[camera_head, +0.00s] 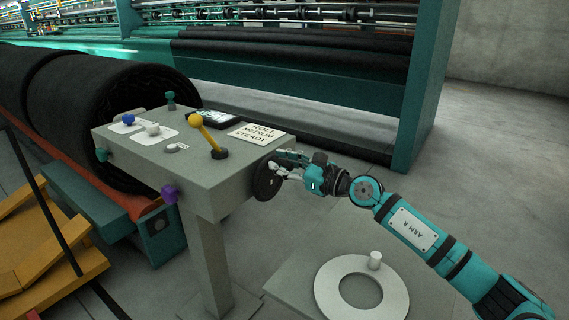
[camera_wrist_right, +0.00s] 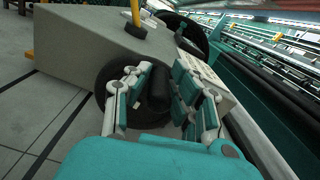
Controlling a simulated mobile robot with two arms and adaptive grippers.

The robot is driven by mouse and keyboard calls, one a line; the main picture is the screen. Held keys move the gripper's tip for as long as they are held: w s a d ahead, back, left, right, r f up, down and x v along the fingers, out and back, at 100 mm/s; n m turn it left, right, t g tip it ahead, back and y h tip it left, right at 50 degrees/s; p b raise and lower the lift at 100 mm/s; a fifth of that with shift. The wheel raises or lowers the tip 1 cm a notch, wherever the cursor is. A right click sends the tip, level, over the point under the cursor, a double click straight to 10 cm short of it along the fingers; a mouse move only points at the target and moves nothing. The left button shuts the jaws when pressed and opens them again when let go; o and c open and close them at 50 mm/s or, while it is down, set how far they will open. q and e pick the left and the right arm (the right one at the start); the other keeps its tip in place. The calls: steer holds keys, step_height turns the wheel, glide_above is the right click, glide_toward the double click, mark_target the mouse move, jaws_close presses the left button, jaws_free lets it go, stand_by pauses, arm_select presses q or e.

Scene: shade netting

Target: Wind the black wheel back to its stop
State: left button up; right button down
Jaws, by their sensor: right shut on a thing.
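The black wheel (camera_head: 264,184) is mounted upright on the right side of the grey control box (camera_head: 225,187). In the head view my right gripper (camera_head: 281,167) is at the wheel's face, and its fingers cover part of the wheel. In the right wrist view the wheel (camera_wrist_right: 103,88) shows behind the fingers. The right gripper (camera_wrist_right: 158,92) there is closed around a dark handle (camera_wrist_right: 158,84) that stands out from the wheel. The wheel's stop cannot be made out. My left gripper is not in view.
The box top carries a yellow lever (camera_head: 205,132), a blue knob (camera_head: 129,119), a white knob (camera_head: 152,129) and a sign (camera_head: 261,135). A white ring wheel (camera_head: 329,289) lies low at the front.

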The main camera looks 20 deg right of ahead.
steer(key=shift+s+a+f+n, duration=0.15)
steer(key=shift+s+a+n, duration=0.1)
steer(key=shift+n, duration=0.25)
steer(key=c, duration=1.2)
jaws_free()
steer(key=shift+o, duration=0.2)
steer(key=shift+s+d, duration=0.1)
steer(key=shift+d, duration=0.1)
steer(key=v, duration=1.1)
steer(key=shift+s, duration=0.25)
steer(key=shift+d, duration=0.15)
